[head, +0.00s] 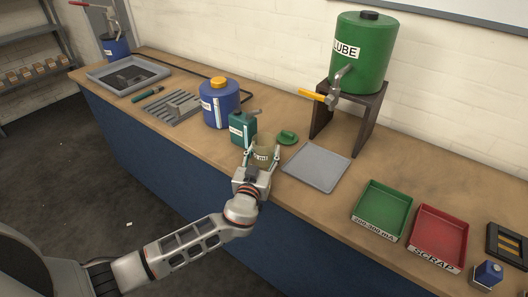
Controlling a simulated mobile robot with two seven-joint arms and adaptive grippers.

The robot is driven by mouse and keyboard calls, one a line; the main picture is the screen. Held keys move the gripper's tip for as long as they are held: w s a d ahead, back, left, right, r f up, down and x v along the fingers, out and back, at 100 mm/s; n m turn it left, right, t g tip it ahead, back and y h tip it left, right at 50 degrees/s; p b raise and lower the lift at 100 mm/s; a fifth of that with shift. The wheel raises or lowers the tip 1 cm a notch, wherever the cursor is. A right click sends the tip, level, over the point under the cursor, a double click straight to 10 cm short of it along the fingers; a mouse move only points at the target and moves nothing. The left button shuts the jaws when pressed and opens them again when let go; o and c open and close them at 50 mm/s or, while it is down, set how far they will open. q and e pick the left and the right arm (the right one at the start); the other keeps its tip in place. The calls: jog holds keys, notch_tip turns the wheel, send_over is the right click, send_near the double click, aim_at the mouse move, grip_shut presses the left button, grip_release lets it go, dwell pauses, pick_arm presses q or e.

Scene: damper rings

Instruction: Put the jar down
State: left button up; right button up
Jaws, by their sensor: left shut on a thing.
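The jar (262,156) is a small pale yellowish vessel with a white label, near the front edge of the bench in the head view. My left gripper (262,163) reaches in from the front with a finger on either side of the jar and is shut on it. The jar looks upright. I cannot tell whether its base touches the bench. A green lid-like piece (287,137) lies on the bench just right of the jar. My right gripper is not in view.
A teal can (241,124) stands close behind the jar, with a blue drum (218,108) further left. A flat grey tray (317,166) lies right of the jar, before the green LUBE tank (362,58) on its stand. Green (383,207) and red (438,235) trays sit further right.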

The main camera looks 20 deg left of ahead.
aim_at(262, 160)
pick_arm(q)
jog(key=shift+f, duration=0.15)
jog(key=o, duration=1.1)
jog(key=shift+p, duration=0.4)
jog(key=s, duration=0.2)
jog(key=s+b, duration=0.1)
jog(key=s, duration=0.1)
jog(key=s+b, duration=0.1)
jog(key=s, duration=0.1)
jog(key=shift+d+f, duration=0.1)
jog(key=shift+d, duration=0.2)
jog(key=shift+s, duration=0.95)
